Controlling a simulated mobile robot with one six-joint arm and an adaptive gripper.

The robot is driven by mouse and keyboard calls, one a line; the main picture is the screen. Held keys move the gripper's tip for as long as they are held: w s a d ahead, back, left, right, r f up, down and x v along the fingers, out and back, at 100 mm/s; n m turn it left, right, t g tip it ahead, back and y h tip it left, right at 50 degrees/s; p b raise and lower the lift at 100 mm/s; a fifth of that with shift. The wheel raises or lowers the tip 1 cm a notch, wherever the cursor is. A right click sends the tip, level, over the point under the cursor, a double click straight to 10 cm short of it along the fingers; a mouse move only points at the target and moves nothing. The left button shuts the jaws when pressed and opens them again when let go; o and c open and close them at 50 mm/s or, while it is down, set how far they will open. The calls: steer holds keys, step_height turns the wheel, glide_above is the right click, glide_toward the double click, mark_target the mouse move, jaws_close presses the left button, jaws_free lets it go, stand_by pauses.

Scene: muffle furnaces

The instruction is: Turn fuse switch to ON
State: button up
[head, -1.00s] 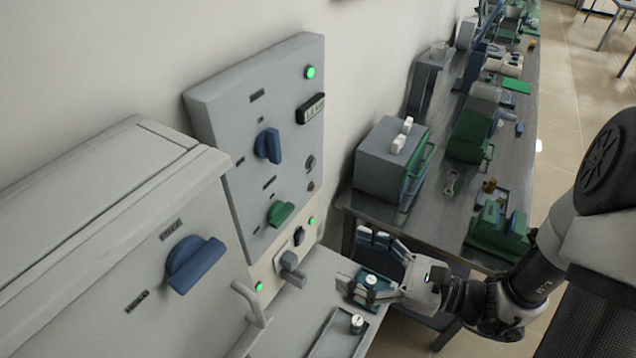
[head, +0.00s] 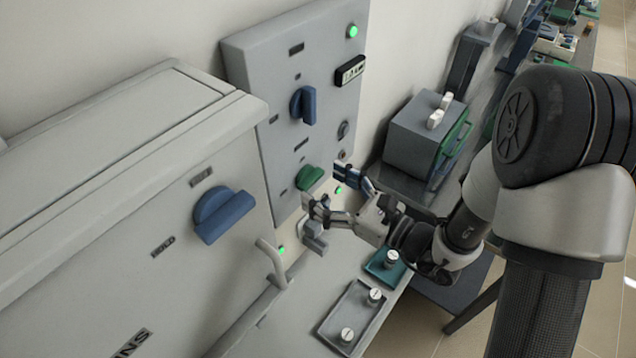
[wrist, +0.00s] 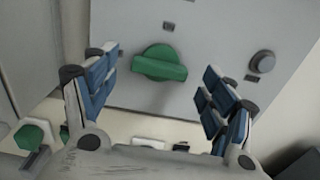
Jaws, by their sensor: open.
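My gripper (head: 338,194) is open and empty in front of the lower part of the upright grey panel (head: 270,135). A green rotary knob (head: 310,178) is on that panel. In the wrist view the green knob (wrist: 160,66) shows between my spread fingers (wrist: 160,62), with its handle roughly level; no contact shows. A blue rotary knob (head: 304,106) sits higher on the panel with its handle upright. A grey lever-like switch (head: 313,238) is below, partly hidden by my gripper. The small labels are unreadable, so I cannot tell which one is the fuse switch.
A grey cabinet with a large blue knob (head: 221,214) and a bar handle (head: 272,263) stands at left. A tray (head: 345,315) and a teal block (head: 386,267) lie on the ledge below my gripper. A grey box (head: 422,130) stands on the bench behind.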

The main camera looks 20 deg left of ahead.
mark_target(309, 179)
steer(key=shift+x, duration=1.2)
steer(key=shift+c, duration=0.4)
steer(key=c, duration=1)
steer(key=shift+o, duration=0.2)
